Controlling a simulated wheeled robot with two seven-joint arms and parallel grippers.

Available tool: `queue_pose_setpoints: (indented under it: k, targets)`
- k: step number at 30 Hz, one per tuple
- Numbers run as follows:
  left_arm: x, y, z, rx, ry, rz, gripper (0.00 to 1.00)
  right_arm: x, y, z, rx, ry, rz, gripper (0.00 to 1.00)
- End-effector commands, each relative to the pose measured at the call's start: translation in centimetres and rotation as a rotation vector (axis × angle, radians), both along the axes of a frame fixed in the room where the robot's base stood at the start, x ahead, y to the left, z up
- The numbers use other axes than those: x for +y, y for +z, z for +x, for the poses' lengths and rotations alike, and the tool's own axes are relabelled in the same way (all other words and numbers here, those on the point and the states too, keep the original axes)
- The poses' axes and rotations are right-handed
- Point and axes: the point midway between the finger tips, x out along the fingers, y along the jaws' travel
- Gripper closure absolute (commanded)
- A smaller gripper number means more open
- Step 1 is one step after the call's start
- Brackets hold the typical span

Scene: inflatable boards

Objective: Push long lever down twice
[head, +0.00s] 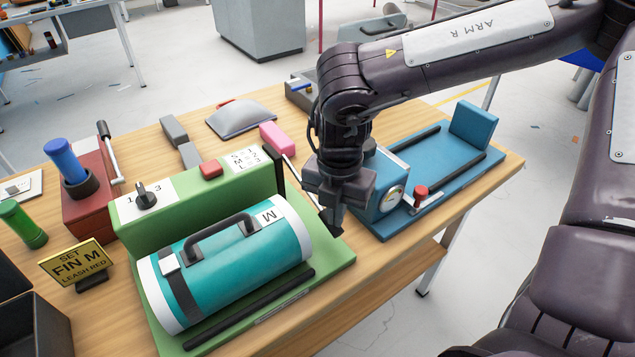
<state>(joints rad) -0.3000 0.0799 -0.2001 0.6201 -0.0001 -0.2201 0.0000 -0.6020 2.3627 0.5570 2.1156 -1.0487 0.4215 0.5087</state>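A lever with a black grip and a pale metal rod (107,140) stands up from the red box (88,197) at the left. A black upright bar (274,166) is at the right end of the green station (205,203). A pink block (276,137) with a pale rod beside it lies behind that. Which of these is the long lever I cannot tell. My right gripper (333,213) points down between the green station and the blue machine (378,192). It holds nothing that I can see, and its finger gap is not clear. My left gripper is out of view.
A teal roll (232,262) marked M with a black handle lies on the green station. A sign (76,262) reads "SET FIN M, LEASH RED". A blue cylinder (65,160) stands in the red box, a green one (22,224) further left. Bare wood (110,310) shows at the front left.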

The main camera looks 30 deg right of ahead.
Motion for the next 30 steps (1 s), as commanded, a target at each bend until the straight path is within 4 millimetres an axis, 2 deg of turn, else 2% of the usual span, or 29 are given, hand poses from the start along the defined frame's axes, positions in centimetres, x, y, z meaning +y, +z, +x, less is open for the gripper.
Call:
queue_pose_setpoints:
  k: [11,30]
  targets:
    - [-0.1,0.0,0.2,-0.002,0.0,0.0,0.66,0.0,-0.2,-0.2,0.006,0.001,0.0,1.0]
    - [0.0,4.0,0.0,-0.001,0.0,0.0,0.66,0.0,6.5,0.0,0.001,0.0,-0.002,1.0]
